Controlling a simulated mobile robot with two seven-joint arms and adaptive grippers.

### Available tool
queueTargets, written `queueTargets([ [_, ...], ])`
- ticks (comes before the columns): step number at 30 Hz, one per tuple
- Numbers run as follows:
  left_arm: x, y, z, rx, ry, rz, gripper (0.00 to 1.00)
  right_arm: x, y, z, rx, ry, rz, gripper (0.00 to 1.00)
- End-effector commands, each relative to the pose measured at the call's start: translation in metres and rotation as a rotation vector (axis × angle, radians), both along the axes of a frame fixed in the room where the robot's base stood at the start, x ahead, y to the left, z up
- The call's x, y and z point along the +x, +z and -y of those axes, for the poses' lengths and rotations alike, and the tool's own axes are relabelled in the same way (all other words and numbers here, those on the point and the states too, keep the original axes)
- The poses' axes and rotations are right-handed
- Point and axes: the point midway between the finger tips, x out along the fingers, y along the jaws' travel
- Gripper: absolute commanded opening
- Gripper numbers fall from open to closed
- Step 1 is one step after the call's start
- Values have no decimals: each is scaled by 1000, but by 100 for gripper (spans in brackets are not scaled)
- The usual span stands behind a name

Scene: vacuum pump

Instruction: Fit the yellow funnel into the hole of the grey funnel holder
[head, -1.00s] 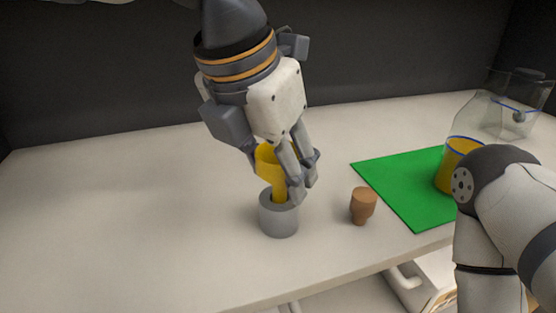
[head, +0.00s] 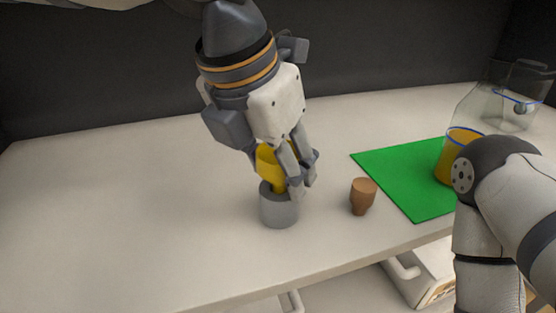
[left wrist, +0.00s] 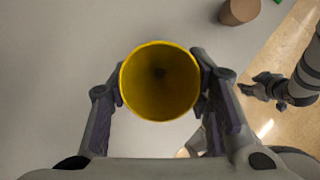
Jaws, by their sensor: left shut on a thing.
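The yellow funnel (head: 273,166) is held by my left gripper (head: 301,188), which is shut on it from the sides. In the left wrist view the funnel's round mouth (left wrist: 160,82) faces the camera between the two fingers (left wrist: 162,88). The grey funnel holder (head: 279,209) stands on the table right under the funnel. The funnel's narrow lower end is at the holder's top opening and looks partly inside it. The holder is hidden in the left wrist view. My right gripper (left wrist: 262,88) shows small and dark at the right of the left wrist view; its jaws are unclear.
A brown stopper-like piece (head: 362,196) stands just right of the holder. A green mat (head: 400,180) lies farther right, with a yellow-filled, blue-rimmed clear vessel (head: 452,158) behind my right arm. The table's left side is clear. A white drawer (head: 415,277) is below the front edge.

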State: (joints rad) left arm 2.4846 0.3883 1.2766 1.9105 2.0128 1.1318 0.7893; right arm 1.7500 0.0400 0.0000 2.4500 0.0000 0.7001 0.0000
Motion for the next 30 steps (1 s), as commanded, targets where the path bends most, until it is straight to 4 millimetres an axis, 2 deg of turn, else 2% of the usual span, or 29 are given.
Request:
queueTargets([
  [13, 0, -9, 0, 1, 0, -1, 22, 0, 0, 0, 0, 0, 0, 40],
  [14, 0, -9, 0, 1, -1, -1, 47, 0, 0, 0, 0, 0, 0, 40],
  [17, 0, -9, 0, 1, 0, -1, 69, 0, 0, 0, 0, 0, 0, 40],
  [26, 0, -8, 0, 0, 0, 0, 69, 0, 0, 0, 0, 0, 0, 40],
  [30, -6, 13, -4, -2, 1, 4, 69, 0, 0, 0, 0, 0, 0, 40],
])
